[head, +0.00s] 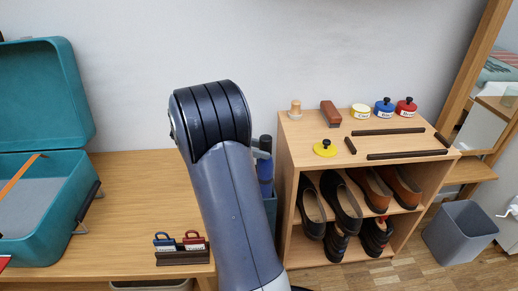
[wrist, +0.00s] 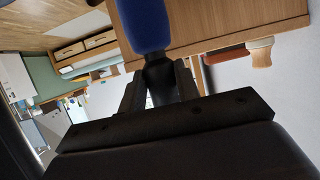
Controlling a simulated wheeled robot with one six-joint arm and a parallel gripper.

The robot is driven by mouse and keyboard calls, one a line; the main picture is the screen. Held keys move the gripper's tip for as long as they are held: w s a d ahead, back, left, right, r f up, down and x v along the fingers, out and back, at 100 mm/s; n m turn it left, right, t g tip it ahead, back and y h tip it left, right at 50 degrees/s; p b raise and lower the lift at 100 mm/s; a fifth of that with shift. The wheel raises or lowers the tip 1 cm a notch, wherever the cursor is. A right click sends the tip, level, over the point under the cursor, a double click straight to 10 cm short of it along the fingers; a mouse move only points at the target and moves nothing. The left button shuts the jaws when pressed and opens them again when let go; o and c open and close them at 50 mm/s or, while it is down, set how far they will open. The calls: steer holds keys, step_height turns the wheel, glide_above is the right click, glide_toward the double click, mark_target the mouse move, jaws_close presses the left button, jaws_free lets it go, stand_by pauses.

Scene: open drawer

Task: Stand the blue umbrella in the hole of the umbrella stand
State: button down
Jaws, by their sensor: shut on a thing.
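The blue umbrella (head: 265,175) hangs upright just right of my arm in the head view, its dark handle up. In the wrist view the blue part (wrist: 145,25) extends away from my gripper (wrist: 160,85), whose fingers are shut on the dark handle. In the head view my gripper is mostly hidden behind my arm. A teal-grey piece, seemingly the umbrella stand (head: 271,210), shows below the umbrella between the desk and the shoe shelf. Its hole and the umbrella's lower tip are hidden, so I cannot tell whether the tip is inside.
The wooden shoe shelf (head: 287,150) stands close on the right, with shoes inside and polish tins, a brush and dark strips on top. An open teal case (head: 45,205) and a small tag holder (head: 182,258) are on the desk (head: 130,200). A grey bin (head: 460,235) stands far right.

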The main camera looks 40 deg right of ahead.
steer(key=shift+f+b, duration=1.4)
steer(key=shift+f, duration=1.4)
steer(key=c, duration=1)
jaws_free()
steer(key=shift+o, duration=0.2)
steer(key=p, duration=0.4)
glide_toward(259, 164)
steer(key=shift+w+f, duration=0.4)
steer(key=shift+w, duration=0.2)
